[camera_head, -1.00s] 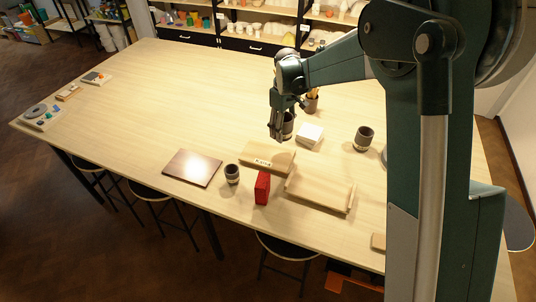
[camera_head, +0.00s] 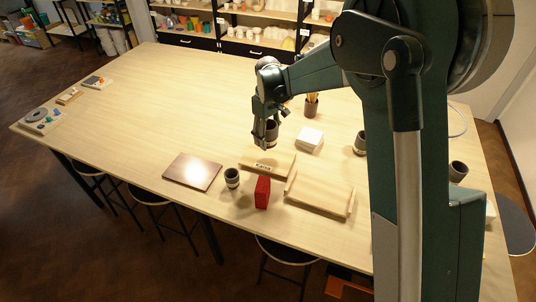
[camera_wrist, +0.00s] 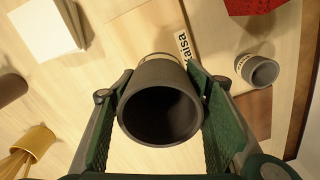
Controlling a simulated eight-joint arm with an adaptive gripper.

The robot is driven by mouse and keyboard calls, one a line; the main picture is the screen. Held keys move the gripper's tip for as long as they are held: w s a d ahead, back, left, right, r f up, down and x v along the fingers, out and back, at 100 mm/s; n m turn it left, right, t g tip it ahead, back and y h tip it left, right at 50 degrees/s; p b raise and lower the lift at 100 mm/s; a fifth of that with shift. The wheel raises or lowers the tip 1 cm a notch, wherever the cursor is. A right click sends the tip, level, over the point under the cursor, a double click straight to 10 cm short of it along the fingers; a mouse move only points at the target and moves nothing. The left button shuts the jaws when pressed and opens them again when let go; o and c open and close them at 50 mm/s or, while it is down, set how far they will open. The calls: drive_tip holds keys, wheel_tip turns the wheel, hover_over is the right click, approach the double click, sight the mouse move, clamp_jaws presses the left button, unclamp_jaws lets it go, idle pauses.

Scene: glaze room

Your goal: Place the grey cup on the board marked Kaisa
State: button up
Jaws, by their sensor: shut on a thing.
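My gripper (camera_head: 266,143) is shut on a dark grey cup (camera_head: 272,129), held upright above the table near the far edge of the pale wooden board marked Kaisa (camera_head: 283,168). In the wrist view the cup (camera_wrist: 160,105) sits between both fingers, its empty inside and rim facing the camera. It hides part of the board; the end of the name label (camera_wrist: 186,47) shows just past the cup. The gap between cup and board is hard to judge.
A second grey cup (camera_head: 232,178) and a red block (camera_head: 262,192) stand just in front of the board. A wooden tray (camera_head: 320,196) lies to the right, a dark brown board (camera_head: 193,171) left, a white block (camera_head: 309,139) behind right. More grey cups (camera_head: 360,143) stand right. The table's left is mostly clear.

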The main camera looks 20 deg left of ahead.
hover_over(268, 157)
drive_tip(key=shift+s+f, duration=0.1)
drive_tip(key=shift+f, duration=2.35)
drive_tip(key=shift+f+p, duration=0.3)
drive_tip(key=shift+f, duration=1.55)
drive_tip(key=shift+f, duration=0.2)
drive_tip(key=o, duration=1)
drive_tip(key=shift+r, duration=0.25)
wheel_tip(268, 157, up, 12)
drive_tip(key=shift+f+b, duration=0.1)
drive_tip(key=shift+b, duration=0.2)
